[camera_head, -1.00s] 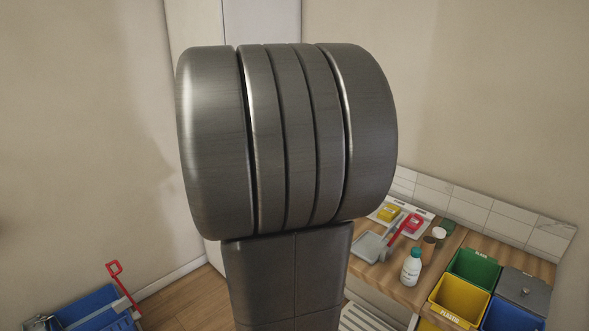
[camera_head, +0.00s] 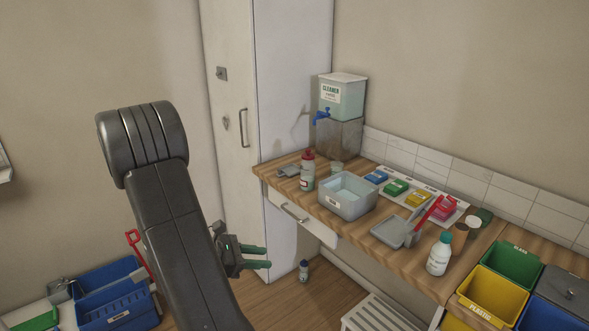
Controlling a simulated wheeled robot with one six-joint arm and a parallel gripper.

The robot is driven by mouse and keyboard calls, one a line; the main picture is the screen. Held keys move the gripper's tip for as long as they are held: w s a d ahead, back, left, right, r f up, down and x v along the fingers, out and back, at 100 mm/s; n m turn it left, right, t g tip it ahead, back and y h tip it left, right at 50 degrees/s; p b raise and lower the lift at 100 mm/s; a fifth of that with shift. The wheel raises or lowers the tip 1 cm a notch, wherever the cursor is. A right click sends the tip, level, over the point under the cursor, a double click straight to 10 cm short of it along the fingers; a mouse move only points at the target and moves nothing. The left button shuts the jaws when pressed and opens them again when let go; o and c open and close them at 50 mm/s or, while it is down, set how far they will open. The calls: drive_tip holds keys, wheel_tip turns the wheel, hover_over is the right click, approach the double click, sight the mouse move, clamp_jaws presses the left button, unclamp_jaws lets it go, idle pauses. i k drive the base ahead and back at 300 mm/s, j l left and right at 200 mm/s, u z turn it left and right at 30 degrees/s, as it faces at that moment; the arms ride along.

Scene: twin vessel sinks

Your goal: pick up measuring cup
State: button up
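A small pale, see-through cup (camera_head: 337,168), which looks like the measuring cup, stands on the wooden counter below the cleaner dispenser, behind the grey basin. It is small in view, so I cannot make out any markings or handle. My gripper (camera_head: 268,257) has two green fingers pointing right, with a gap between them and nothing held. It is in front of the white cabinet and appears below counter height, well apart from the cup. Part of the gripper's body is hidden behind my arm.
The cleaner dispenser (camera_head: 342,97) with a blue tap stands on a grey block. A grey basin (camera_head: 348,208) and red-capped bottle (camera_head: 307,172) stand near the cup. The drawer (camera_head: 300,216) is below the counter. Blue crates (camera_head: 112,296) and a small bottle (camera_head: 304,270) are on the floor.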

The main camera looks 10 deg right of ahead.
sight(336, 167)
drive_tip(key=i+u, duration=0.2)
drive_tip(key=u, duration=1.7)
drive_tip(key=l+u, duration=0.1)
drive_tip(key=u, duration=0.35)
drive_tip(key=i+l+u, duration=0.1)
drive_tip(key=u, duration=0.4)
drive_tip(key=l+u, duration=0.15)
drive_tip(key=u, duration=0.3)
drive_tip(key=i+l, duration=0.1)
drive_tip(key=l, duration=0.75)
drive_tip(key=l+z, duration=0.3)
drive_tip(key=z, duration=0.2)
drive_tip(key=l+z, duration=0.35)
drive_tip(key=z, duration=0.15)
drive_tip(key=l+z, duration=0.3)
drive_tip(key=z, duration=0.2)
drive_tip(key=l+z, duration=0.1)
drive_tip(key=z, duration=0.35)
drive_tip(key=l+z, duration=0.1)
drive_tip(key=z, duration=0.35)
drive_tip(key=i+z, duration=0.1)
drive_tip(key=z, duration=0.35)
drive_tip(key=l+z, duration=0.1)
drive_tip(key=z, duration=0.35)
drive_tip(key=i+z, duration=0.1)
drive_tip(key=z, duration=0.35)
drive_tip(key=i+z, duration=0.1)
drive_tip(key=z, duration=0.35)
